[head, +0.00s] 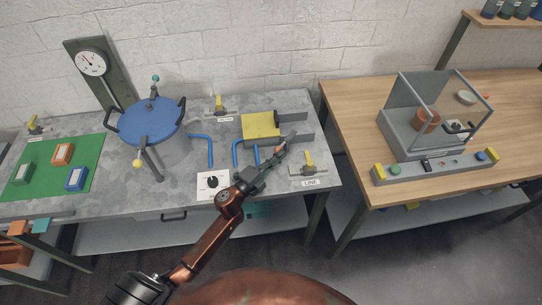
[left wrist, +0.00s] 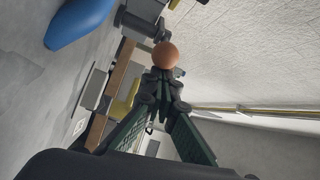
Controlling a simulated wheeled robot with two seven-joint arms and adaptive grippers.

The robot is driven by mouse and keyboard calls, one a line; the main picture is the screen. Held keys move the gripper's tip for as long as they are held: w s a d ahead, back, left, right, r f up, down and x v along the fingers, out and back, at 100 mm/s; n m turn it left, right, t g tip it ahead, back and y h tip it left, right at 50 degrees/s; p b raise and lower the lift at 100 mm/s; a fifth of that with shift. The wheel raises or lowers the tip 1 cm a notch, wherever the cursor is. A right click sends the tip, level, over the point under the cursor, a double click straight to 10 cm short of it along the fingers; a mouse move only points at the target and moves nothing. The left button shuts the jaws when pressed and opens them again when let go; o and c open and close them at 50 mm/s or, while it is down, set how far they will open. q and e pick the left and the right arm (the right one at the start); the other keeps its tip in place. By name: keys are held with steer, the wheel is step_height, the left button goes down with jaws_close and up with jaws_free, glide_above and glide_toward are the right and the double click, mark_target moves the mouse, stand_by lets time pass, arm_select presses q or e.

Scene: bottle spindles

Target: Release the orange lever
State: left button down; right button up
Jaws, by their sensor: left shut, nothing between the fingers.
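The orange lever shows as a round orange knob (left wrist: 165,55) in the left wrist view, just beyond my fingertips. In the head view a small bit of orange (head: 278,149) shows by the fingertips, in front of the yellow block (head: 260,126) with grey parts on its right. My left gripper (head: 283,150) reaches in over the grey bench and is shut and empty. In the left wrist view its fingers (left wrist: 163,80) meet just below the knob; I cannot tell whether they touch it. The lever's shaft is mostly hidden. My right gripper is not in view.
A dial panel (head: 212,184) lies in front. A blue-lidded pot (head: 152,121) is farther left. A wooden table (head: 350,125) stands across a gap on the right.

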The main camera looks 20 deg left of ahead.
arm_select(q)
steer(key=shift+a, duration=1.1)
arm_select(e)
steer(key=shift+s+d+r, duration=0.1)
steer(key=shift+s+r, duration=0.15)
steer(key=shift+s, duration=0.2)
arm_select(q)
step_height(320, 180, up, 10)
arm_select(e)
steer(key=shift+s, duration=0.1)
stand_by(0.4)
